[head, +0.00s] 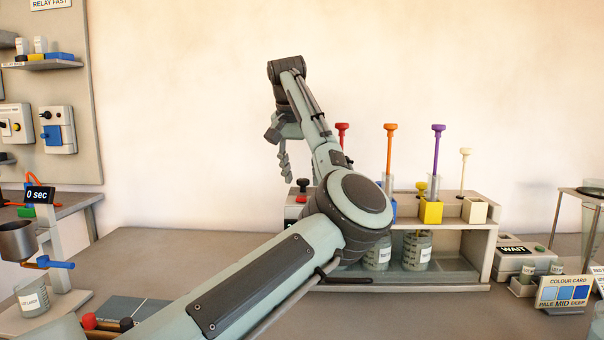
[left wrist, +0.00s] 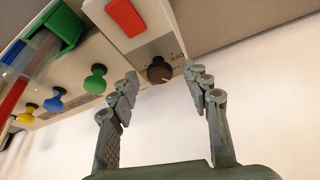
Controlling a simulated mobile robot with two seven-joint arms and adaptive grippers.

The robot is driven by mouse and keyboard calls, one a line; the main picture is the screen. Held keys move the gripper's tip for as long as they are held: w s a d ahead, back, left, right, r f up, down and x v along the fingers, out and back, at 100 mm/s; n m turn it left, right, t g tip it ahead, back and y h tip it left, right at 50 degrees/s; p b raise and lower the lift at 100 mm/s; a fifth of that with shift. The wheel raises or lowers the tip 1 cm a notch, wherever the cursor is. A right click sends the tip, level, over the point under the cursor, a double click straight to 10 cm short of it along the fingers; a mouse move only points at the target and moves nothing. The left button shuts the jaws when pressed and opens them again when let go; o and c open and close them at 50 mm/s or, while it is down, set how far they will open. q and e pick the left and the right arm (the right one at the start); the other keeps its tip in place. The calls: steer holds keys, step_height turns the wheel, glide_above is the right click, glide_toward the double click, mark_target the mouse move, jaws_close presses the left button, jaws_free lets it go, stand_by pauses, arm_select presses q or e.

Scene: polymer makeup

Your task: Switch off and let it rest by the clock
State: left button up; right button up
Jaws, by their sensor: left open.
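My left gripper (head: 284,160) hangs above the left end of the bench rack, fingers pointing down. In the left wrist view the gripper (left wrist: 161,76) is open, with one finger on each side of a dark round knob (left wrist: 158,71) in the picture. I cannot tell whether they touch it. The knob sits on a pale unit beside a red switch (left wrist: 126,17). In the head view a black knob (head: 303,185) shows below the gripper; my arm hides most of that unit. A timer display (head: 38,194) reads "0 sec" at the left. My right gripper is out of view.
The rack (head: 487,240) holds coloured plungers and beakers. A box marked "WAIT" (head: 512,252) and a colour card (head: 563,292) stand at the right. A beaker stand (head: 60,285) is at the left. The table between stand and rack is partly clear.

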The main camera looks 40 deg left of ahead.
arm_select(q)
steer(key=shift+w+f, duration=0.1)
jaws_close()
stand_by(0.3)
steer(key=n, duration=0.2)
steer(key=n+y, duration=0.1)
steer(key=n, duration=0.1)
steer(key=shift+d+n+g+y, duration=0.15)
steer(key=shift+n+g+y, duration=0.15)
steer(key=shift+n+g, duration=0.1)
steer(key=shift+w+d+n+g+y, duration=0.1)
steer(key=shift+n+g+y, duration=0.2)
steer(key=shift+n, duration=0.7)
steer(key=shift+w+n+g+y, duration=0.1)
steer(key=shift+n+g+y, duration=0.15)
steer(key=shift+n, duration=0.75)
jaws_free()
steer(key=v, duration=1.2)
